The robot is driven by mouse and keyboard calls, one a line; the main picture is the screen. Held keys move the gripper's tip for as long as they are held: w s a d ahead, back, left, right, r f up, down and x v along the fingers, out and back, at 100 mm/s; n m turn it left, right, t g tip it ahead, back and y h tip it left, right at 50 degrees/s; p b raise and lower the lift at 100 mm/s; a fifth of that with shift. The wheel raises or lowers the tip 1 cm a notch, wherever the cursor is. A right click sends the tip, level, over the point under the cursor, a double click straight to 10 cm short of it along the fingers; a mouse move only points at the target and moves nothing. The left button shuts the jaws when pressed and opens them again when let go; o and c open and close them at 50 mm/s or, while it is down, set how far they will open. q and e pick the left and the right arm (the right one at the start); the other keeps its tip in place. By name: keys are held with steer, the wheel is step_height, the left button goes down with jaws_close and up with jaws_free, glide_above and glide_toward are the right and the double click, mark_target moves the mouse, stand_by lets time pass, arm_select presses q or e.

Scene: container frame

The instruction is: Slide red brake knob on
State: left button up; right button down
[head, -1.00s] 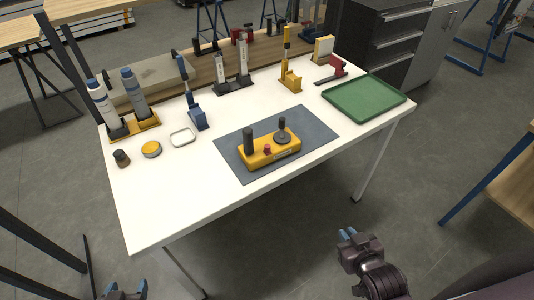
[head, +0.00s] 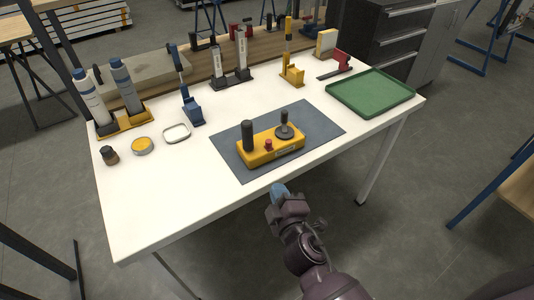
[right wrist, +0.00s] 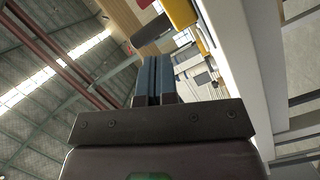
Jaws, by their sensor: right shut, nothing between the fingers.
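The yellow control box (head: 271,149) sits on the grey mat (head: 318,123) on the white table. The red brake knob (head: 268,144) shows low at the front middle of its top. A black upright grip (head: 248,136) stands at the box's left and a black joystick (head: 284,126) at its right. My right gripper (head: 279,191) is just off the table's front edge, below the box in the picture. Its blue fingers (right wrist: 153,80) are shut and empty in the right wrist view. My left gripper is out of the head view.
A green tray (head: 371,93) lies at the right of the table. At the back stand a yellow holder (head: 291,75), a red clamp (head: 340,64) and a blue stand (head: 192,108). Bottles, a small jar (head: 109,155) and a yellow tin (head: 142,146) are at left. The front left is clear.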

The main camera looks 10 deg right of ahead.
steer(key=shift+s+a+r+n+t+y, duration=0.15)
steer(key=shift+a+n, duration=0.1)
steer(key=shift+n, duration=0.6)
steer(key=shift+w+a+r+n+t+y, duration=0.1)
steer(key=shift+a+n, duration=0.1)
steer(key=shift+n, duration=0.7)
steer(key=shift+s+a+r+n+t+y, duration=0.15)
steer(key=shift+a+n, duration=0.1)
steer(key=shift+n, duration=0.6)
steer(key=shift+w+f, duration=0.1)
steer(key=shift+w, duration=0.05)
glide_toward(269, 145)
steer(key=w+a, duration=0.4)
steer(key=shift+w+a+p, duration=0.1)
steer(key=shift+a+p, duration=0.25)
steer(key=shift+p, duration=0.05)
steer(key=shift+w+d, duration=0.7)
steer(key=shift+w, duration=0.25)
steer(key=shift+w+d+f, duration=0.1)
steer(key=shift+w+d, duration=0.45)
steer(key=shift+w, duration=0.1)
